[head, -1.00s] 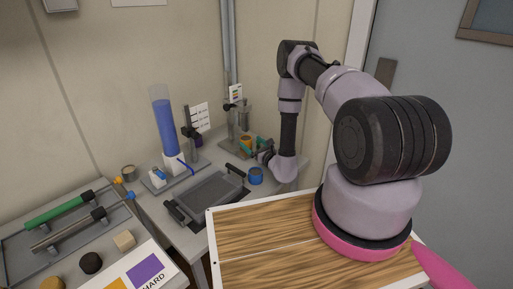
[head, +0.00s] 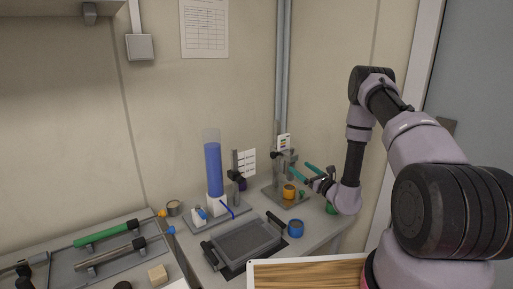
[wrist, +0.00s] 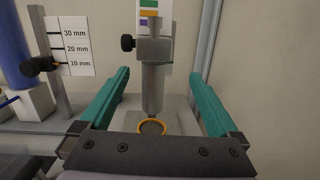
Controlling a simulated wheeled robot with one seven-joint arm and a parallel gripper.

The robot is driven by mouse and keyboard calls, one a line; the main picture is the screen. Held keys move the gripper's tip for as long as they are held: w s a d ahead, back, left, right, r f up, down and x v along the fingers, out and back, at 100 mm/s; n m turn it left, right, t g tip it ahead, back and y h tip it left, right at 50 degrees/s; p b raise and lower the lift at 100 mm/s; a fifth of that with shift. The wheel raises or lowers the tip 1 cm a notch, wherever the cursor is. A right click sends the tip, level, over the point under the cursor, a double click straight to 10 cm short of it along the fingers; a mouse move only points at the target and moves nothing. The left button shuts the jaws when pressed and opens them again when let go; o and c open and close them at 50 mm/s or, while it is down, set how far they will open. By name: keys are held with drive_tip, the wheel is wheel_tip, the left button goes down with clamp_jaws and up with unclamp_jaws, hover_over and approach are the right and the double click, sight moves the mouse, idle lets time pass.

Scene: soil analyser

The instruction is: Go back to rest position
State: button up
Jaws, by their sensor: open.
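My gripper (head: 312,174) is open, its two teal fingers spread and empty, at the right end of the bench. The wrist view shows the fingers (wrist: 155,100) apart on either side of a metal plunger stand (wrist: 153,75). An orange-rimmed cup (wrist: 152,127) sits under the plunger, below and ahead of the fingers. In the head view the orange cup (head: 289,191) stands on the stand's base, just left of my gripper. Nothing is held between the fingers.
A blue cup (head: 295,228) and a grey tray with black handles (head: 245,243) lie in front of the stand. A tall blue cylinder (head: 214,168) and a scale card (head: 247,162) stand to the left. A green cup (head: 331,208) is partly hidden by my arm.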

drive_tip(key=s+a+r+n+g+y, duration=0.2)
drive_tip(key=s+a+r+n+g, duration=0.15)
drive_tip(key=r, duration=0.45)
drive_tip(key=s+a+r+n+g+y, duration=0.25)
drive_tip(key=a+r+n+g, duration=0.2)
drive_tip(key=r, duration=0.35)
drive_tip(key=s+a+r+n+g+y, duration=0.3)
drive_tip(key=r+n+g, duration=0.15)
drive_tip(key=r, duration=0.35)
drive_tip(key=s+a+r+n+g+h, duration=0.1)
drive_tip(key=s+r+n+g+h, duration=0.1)
drive_tip(key=s+r+n, duration=0.3)
drive_tip(key=s+a+r+n+g+h, duration=0.1)
drive_tip(key=s+r+n+g+h, duration=0.1)
drive_tip(key=s, duration=0.4)
drive_tip(key=s+d+r+n+t+h, duration=0.3)
drive_tip(key=s+d+r+h, duration=0.1)
drive_tip(key=s+d, duration=0.3)
drive_tip(key=s+d+r+n+t+h, duration=0.3)
drive_tip(key=s+d+r+t+h, duration=0.1)
drive_tip(key=s+d+h, duration=0.2)
drive_tip(key=shift+s+d+r+n+h, duration=0.15)
drive_tip(key=shift+s+d+n+h, duration=0.2)
drive_tip(key=shift+s+h, duration=0.55)
